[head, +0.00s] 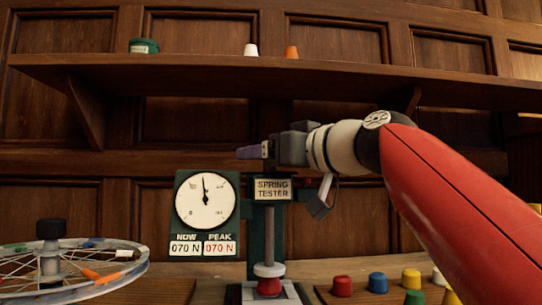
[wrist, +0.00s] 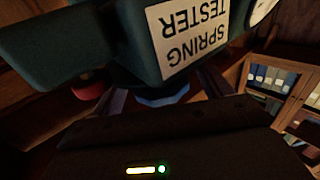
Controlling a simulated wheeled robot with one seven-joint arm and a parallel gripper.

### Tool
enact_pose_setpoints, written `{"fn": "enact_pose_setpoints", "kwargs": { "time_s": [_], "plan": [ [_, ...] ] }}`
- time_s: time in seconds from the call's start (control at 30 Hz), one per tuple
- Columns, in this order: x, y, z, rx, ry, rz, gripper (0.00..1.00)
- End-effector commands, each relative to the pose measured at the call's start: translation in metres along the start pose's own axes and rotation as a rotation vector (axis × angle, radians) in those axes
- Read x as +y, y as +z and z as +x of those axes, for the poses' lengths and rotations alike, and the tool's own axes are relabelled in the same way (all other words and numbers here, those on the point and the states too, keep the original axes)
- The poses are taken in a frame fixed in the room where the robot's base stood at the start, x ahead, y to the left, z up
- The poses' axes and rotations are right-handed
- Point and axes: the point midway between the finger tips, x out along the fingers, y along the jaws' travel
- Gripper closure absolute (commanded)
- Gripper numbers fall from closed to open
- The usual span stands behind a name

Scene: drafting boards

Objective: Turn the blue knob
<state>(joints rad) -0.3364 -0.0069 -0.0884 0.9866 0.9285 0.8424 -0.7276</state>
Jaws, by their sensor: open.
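The blue knob (wrist: 163,96) shows in the wrist view, partly covered by the dark tester head. The upside-down lettering there puts it at the sign's top side. In the head view I cannot make it out clearly behind my gripper. My gripper (head: 262,151) points left, just above the green spring tester (head: 246,214) and its sign. In the wrist view my open fingers appear as dim strips on both sides of the knob. I cannot tell whether they touch it. A red knob (wrist: 90,97) sits at the tester's side.
A dial (head: 205,203) reads 070 N now and peak. A spoked wheel (head: 95,270) lies at the left. Several coloured caps, including a blue one (head: 377,282), stand on a tray at the lower right. A wooden shelf (head: 230,75) runs above my gripper.

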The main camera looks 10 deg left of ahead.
Motion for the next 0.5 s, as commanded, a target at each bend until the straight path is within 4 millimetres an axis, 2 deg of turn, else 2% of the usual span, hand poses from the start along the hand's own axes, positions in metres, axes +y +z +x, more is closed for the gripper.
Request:
{"fn": "enact_pose_setpoints", "kwargs": {
  "time_s": [0.13, 0.23, 0.5],
  "plan": [
    [0.000, 0.000, -0.002, 0.000, 0.000, 0.000, 0.22],
    [0.000, 0.001, -0.011, 0.000, 0.001, -0.001, 0.22],
    [0.000, 0.001, -0.057, 0.002, 0.002, 0.000, 0.22]
  ]
}}
